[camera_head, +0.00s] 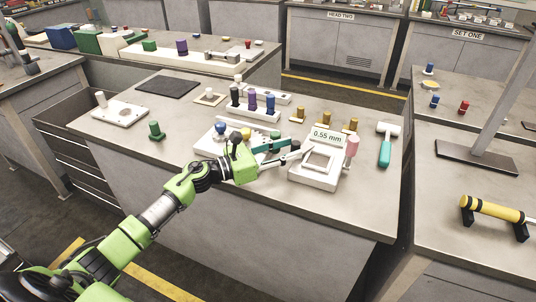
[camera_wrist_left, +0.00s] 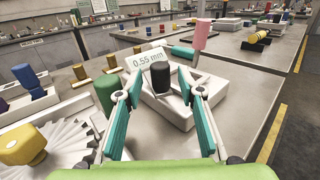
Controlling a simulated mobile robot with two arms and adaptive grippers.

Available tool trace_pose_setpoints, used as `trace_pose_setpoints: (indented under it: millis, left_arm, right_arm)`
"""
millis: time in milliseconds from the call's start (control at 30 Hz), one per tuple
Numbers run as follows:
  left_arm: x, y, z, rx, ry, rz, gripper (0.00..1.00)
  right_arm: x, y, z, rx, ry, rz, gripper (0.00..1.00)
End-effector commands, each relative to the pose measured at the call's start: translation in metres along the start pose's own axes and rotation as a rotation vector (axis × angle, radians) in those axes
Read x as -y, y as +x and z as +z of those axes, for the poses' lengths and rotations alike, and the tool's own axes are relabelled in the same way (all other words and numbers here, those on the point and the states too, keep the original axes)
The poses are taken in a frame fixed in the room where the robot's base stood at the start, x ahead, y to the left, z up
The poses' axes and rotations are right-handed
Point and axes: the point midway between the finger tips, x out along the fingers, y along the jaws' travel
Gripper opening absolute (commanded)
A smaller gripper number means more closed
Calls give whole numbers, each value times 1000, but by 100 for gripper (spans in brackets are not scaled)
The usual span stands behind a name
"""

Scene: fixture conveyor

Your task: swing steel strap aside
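A pale block fixture (camera_head: 316,174) with a square recess, a pink knob (camera_head: 352,145) and a "0.55 mm" label (camera_head: 327,135) stands near the table's front edge. My left gripper (camera_head: 299,154) reaches over its left side. In the left wrist view the gripper (camera_wrist_left: 161,90) is open, its teal fingers spread. A black knob (camera_wrist_left: 160,77) shows between the fingertips, with visible gaps on both sides. The same fixture (camera_wrist_left: 170,108) lies behind it, and its pink knob (camera_wrist_left: 200,35) is beyond. I cannot clearly make out a steel strap; the fingers hide part of the fixture.
A green cylinder (camera_wrist_left: 106,92) stands just left of the fingers, near a yellow knob (camera_wrist_left: 22,144) on a white fanned part. Several brass pegs (camera_head: 325,117) stand behind the fixture. A teal-handled mallet (camera_head: 385,150) lies to the right. The front right table corner is clear.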

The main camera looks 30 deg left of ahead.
Motion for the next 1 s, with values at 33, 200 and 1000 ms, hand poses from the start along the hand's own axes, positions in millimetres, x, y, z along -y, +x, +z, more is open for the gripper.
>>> trace_pose_setpoints:
  millis: [33, 200, 1000]
  left_arm:
    - [0, -13, -2, -4, 1, 1, 35]
    - [0, -49, -2, -4, -2, 1, 35]
    - [0, -86, 6, 37, -48, 27, 0]
  right_arm:
    - [0, 0, 1, 1, 0, 1, 42]
    - [-1, 0, 1, 1, -1, 1, 42]
    - [-1, -2, 1, 1, -1, 1, 42]
